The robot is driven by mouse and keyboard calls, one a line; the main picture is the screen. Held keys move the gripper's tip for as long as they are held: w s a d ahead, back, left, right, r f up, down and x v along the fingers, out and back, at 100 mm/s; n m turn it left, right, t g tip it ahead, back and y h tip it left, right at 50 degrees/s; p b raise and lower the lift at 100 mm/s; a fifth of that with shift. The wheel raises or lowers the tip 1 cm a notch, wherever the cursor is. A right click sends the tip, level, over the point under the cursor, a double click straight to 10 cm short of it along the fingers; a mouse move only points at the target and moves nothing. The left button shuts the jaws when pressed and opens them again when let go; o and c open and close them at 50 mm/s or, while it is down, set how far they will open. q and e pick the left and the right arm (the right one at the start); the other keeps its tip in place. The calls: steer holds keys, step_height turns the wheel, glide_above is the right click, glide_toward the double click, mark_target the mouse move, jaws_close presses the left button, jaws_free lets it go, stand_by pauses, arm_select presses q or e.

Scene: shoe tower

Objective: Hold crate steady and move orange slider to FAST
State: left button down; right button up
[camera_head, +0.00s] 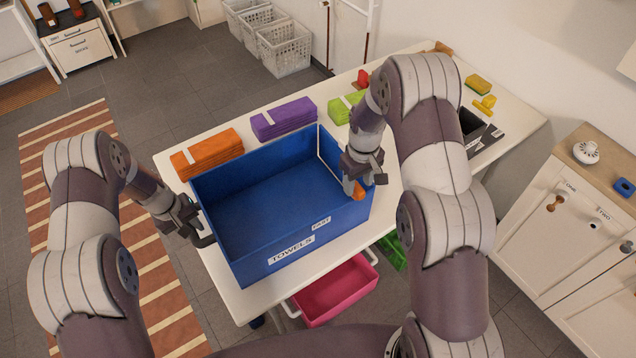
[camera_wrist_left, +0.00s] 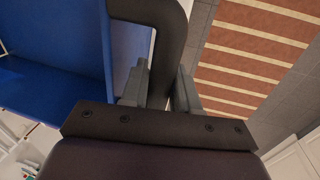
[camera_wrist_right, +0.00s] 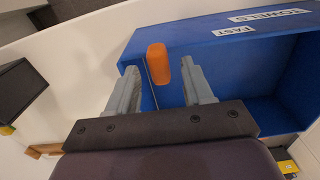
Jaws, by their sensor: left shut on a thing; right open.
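The blue crate (camera_head: 240,262) stands upright on the white table, with TOWELS and FAST labels on its front wall. Its black side handle (camera_wrist_left: 172,50) is on the left. My left gripper (camera_head: 196,232) is shut on this handle; its fingers (camera_wrist_left: 160,88) lie on both sides of it. The orange slider (camera_head: 359,190) is at the crate's right end, near the front right corner; it also shows in the right wrist view (camera_wrist_right: 157,63). My right gripper (camera_head: 356,183) is open around or just short of the slider; contact cannot be told. The FAST label (camera_wrist_right: 233,30) is near that corner.
Folded orange (camera_head: 207,148), purple (camera_head: 284,117) and green towels (camera_head: 345,107) lie behind the crate on the table (camera_head: 405,140). A dark box (camera_head: 471,122) is at the table's right. A pink bin (camera_head: 337,292) is below the front edge. The crate looks empty.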

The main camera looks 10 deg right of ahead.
steer(key=shift+f, duration=1.25)
steer(key=shift+w, duration=0.1)
jaws_close()
steer(key=s+a, duration=0.2)
steer(key=a, duration=0.5)
steer(key=shift+s+a, duration=0.2)
steer(key=shift+s, duration=0.1)
steer(key=shift+c, duration=0.2)
jaws_free()
steer(key=shift+o, duration=0.2)
step_height(320, 180, up, 12)
steer(key=shift+d, duration=0.1)
